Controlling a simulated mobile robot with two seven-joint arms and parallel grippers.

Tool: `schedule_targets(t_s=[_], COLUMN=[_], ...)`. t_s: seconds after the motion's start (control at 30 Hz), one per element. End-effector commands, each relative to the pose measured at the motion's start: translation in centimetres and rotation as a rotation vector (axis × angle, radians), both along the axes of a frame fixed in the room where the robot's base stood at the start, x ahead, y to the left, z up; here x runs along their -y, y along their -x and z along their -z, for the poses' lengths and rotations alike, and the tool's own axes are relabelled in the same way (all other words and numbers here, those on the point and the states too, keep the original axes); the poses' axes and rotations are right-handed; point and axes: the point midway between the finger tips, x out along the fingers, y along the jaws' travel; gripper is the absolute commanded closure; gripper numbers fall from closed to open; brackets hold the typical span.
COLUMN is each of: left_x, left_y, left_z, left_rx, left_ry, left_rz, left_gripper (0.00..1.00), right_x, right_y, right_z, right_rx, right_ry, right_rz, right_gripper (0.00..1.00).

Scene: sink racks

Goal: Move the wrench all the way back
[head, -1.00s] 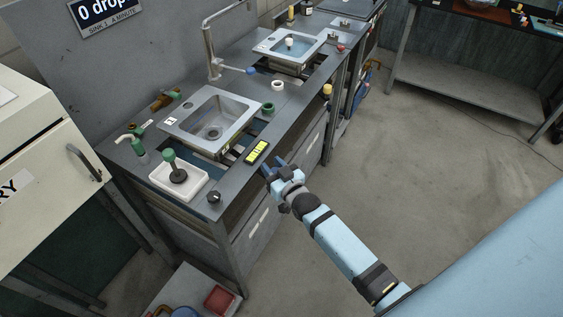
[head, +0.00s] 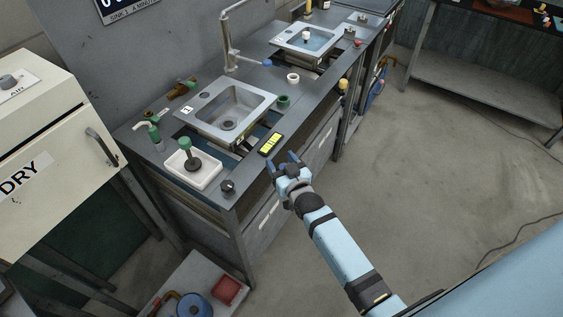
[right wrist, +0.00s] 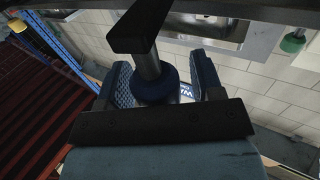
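No wrench can be made out for certain in either view. My right gripper (head: 281,163) is by the front edge of the bench, just below the black device with the yellow display (head: 271,144). Its blue fingers are spread apart, and no held thing shows between them in the head view. In the right wrist view, the fingers (right wrist: 163,82) stand on either side of a black T-shaped piece (right wrist: 147,32) with a grey stem and blue collar. I cannot tell what it is, or whether the fingers touch it. My left gripper is not in view.
The grey bench (head: 236,190) holds a near sink (head: 228,112), a far sink (head: 309,38), a tall faucet (head: 229,45), a white tray (head: 203,184) with a green-topped plunger (head: 185,145), and a black knob (head: 227,187). A DRY cabinet (head: 60,160) stands left.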

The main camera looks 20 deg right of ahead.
Motion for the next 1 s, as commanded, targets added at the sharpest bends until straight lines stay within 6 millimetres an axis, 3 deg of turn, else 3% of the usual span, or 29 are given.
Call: schedule_targets(t_s=[0.37,0.47,0.8,1.0], left_x=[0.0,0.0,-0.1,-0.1], left_y=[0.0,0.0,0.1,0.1], left_z=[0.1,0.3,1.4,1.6], left_rx=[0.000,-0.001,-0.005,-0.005], left_ry=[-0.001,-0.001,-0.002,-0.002], left_rz=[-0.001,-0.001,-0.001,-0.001], left_gripper=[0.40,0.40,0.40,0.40], right_x=[0.0,0.1,0.3,0.4], right_y=[0.7,2.2,9.8,12.8], right_z=[0.2,0.2,0.3,0.2], right_rx=[-0.003,-0.003,-0.004,-0.003], right_ry=[0.000,0.000,0.000,0.000], right_rz=[0.000,0.000,-0.001,-0.001], right_gripper=[0.39,0.39,0.39,0.39])
